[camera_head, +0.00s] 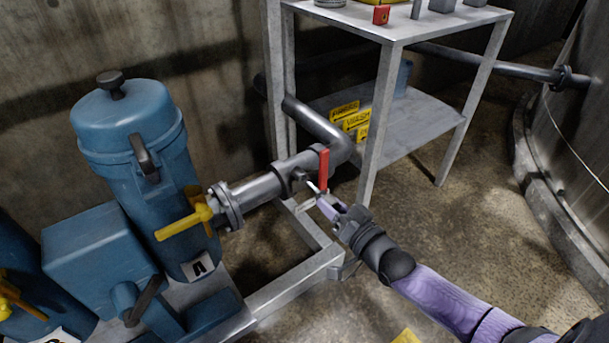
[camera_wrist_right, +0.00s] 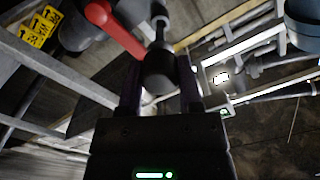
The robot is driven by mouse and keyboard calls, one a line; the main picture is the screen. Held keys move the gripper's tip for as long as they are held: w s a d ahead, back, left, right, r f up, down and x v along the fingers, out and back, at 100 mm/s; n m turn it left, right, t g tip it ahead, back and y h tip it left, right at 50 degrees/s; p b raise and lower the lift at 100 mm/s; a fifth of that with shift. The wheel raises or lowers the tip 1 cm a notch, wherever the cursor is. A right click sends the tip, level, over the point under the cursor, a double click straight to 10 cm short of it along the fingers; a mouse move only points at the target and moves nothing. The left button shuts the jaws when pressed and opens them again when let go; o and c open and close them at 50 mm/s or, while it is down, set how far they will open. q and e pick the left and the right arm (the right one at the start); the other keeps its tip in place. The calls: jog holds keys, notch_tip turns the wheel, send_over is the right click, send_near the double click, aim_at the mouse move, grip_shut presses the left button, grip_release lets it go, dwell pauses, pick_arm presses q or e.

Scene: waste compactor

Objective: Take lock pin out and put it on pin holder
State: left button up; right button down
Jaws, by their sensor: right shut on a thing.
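My right gripper (camera_head: 322,197) reaches in from the lower right, close below the red lever (camera_head: 323,168) on the grey pipe. In the right wrist view, my right gripper (camera_wrist_right: 158,84) is shut on a dark rounded knob with a thin shaft, which looks like the lock pin (camera_wrist_right: 159,66). The shaft runs up beside the red lever (camera_wrist_right: 112,26). In the head view the pin is too small and covered to make out. Whether the pin still sits in its hole, I cannot tell. I cannot identify the pin holder. My left gripper is not in view.
A blue canister (camera_head: 135,150) with a yellow valve handle (camera_head: 185,221) stands left of the pipe (camera_head: 262,188). A metal shelf table (camera_head: 420,25) with small items, including a red one (camera_head: 381,14), stands behind. Yellow signs (camera_head: 357,121) lean on its lower shelf. Floor at right is clear.

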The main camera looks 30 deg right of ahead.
jog(key=s+p, duration=0.1)
jog(key=s, duration=0.2)
jog(key=shift+d, duration=0.1)
dwell(0.3)
jog(key=shift+d, duration=0.1)
